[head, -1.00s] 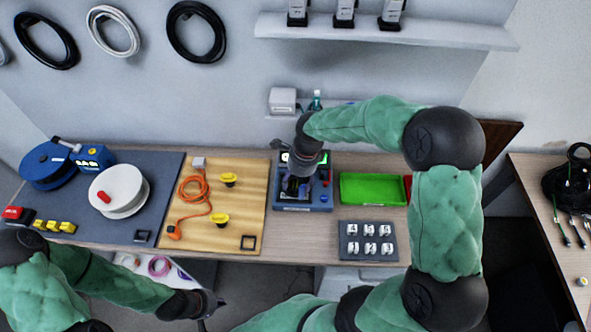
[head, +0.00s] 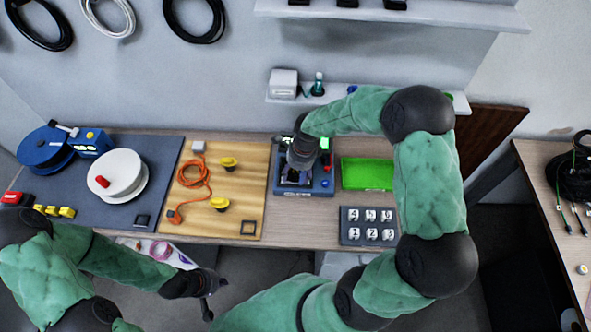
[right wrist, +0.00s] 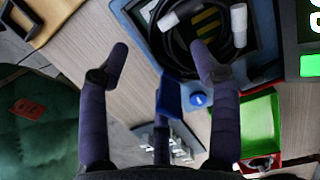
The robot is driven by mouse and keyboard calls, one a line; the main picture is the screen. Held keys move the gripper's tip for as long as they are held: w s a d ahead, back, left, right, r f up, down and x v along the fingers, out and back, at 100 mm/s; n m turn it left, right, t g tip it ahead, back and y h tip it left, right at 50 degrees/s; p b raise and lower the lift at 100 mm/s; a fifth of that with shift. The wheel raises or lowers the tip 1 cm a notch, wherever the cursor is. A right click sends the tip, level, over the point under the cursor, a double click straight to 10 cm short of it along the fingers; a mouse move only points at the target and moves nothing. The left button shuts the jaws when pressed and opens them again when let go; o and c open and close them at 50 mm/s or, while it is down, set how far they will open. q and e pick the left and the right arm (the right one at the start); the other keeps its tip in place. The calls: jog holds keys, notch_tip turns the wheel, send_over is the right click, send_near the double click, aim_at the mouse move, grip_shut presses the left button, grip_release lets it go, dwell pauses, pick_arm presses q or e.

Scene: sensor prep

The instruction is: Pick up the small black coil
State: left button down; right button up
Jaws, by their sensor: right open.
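A small black coil with white connector ends (right wrist: 241,52) lies in a blue-framed tray (head: 304,189) on the bench, seen in the right wrist view. My right gripper (right wrist: 165,65) is open and empty, its fingers spread beside and above the tray's near edge; the coil is beyond the fingertips. In the head view my right gripper (head: 299,168) is over the tray and hides most of what lies in it. My left gripper (head: 208,286) hangs in front of the bench edge, away from the coil; its jaw opening is unclear.
A green bin (head: 367,174) stands right of the tray, with a grey block of labelled white pieces (head: 368,216) in front. A wooden board (head: 238,190) with an orange cable is to the left. Larger coils (head: 195,20) hang on the wall.

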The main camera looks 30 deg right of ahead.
notch_tip(320, 180, down, 2)
jog(key=shift+w+a+f, duration=0.1)
jog(key=shift+a+f, duration=0.05)
jog(key=shift+f, duration=0.05)
grip_shut()
jog(key=shift+r, duration=0.1)
jog(key=shift+r, duration=0.55)
notch_tip(320, 180, up, 2)
jog(key=shift+r, duration=0.2)
jog(key=s+a+r, duration=0.2)
jog(key=s+r, duration=0.2)
jog(key=s, duration=0.2)
jog(key=s+a+r+p, duration=0.1)
jog(key=s+a+r, duration=0.1)
jog(key=s+r, duration=0.3)
jog(key=shift+s+a+r+p, duration=0.2)
jog(key=shift+s+a+p, duration=0.15)
jog(key=shift+s, duration=0.8)
